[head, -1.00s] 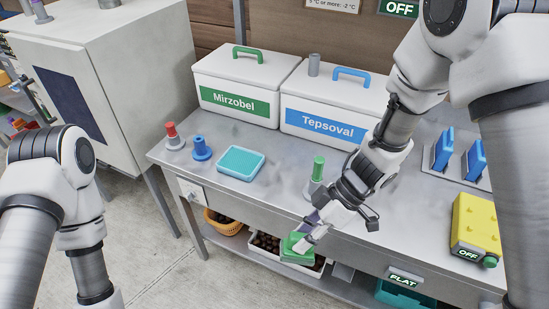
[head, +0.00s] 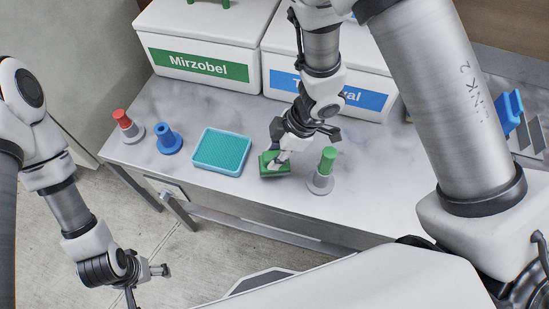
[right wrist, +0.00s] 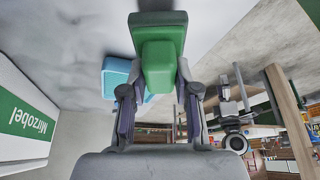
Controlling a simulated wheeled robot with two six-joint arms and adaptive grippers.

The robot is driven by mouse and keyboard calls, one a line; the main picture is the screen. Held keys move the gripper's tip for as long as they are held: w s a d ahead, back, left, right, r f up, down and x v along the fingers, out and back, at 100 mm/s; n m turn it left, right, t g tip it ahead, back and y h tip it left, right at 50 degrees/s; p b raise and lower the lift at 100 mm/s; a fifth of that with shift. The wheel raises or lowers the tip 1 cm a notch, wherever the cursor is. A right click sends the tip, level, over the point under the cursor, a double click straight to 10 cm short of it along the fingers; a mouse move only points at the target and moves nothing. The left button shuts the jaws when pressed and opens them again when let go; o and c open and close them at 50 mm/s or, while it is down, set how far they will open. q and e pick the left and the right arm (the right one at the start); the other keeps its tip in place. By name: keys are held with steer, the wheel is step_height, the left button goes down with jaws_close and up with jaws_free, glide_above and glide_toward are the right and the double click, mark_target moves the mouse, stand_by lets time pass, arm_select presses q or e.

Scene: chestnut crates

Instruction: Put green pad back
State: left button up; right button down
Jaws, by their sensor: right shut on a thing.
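The green pad (head: 270,170) is a small block with a green grip, held between the fingers of my right gripper (head: 282,158). In the head view it is over the worktop, between the teal tray (head: 222,151) and a green-handled stamp (head: 326,166). Whether it touches the worktop I cannot tell. In the right wrist view the pad (right wrist: 160,55) sits between both fingertips, its dark underside at the far end, with the teal tray (right wrist: 115,78) partly hidden behind it. My left gripper (head: 150,280) hangs over the floor, off the table, its fingers unclear.
Blue (head: 168,140) and red-topped (head: 127,127) stamps stand left of the tray. The Mirzobel box (head: 200,45) and the Tepsoval box (head: 365,60), partly behind my right arm, line the back. Blue pieces in a rack (head: 510,110) stand at the right. The worktop's front right is clear.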

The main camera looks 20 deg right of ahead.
steer(key=f, duration=0.1)
steer(key=w+f, duration=0.1)
steer(key=f, duration=0.1)
steer(key=shift+w, duration=0.2)
steer(key=shift+s+r, duration=0.25)
steer(key=shift+s, duration=0.15)
steer(key=shift+f, duration=0.2)
steer(key=c, duration=0.9)
jaws_free()
steer(key=shift+w, duration=0.2)
steer(key=shift+o, duration=0.2)
steer(key=shift+w, duration=0.1)
arm_select(q)
steer(key=shift+w+f, duration=0.5)
steer(key=shift+w, duration=0.05)
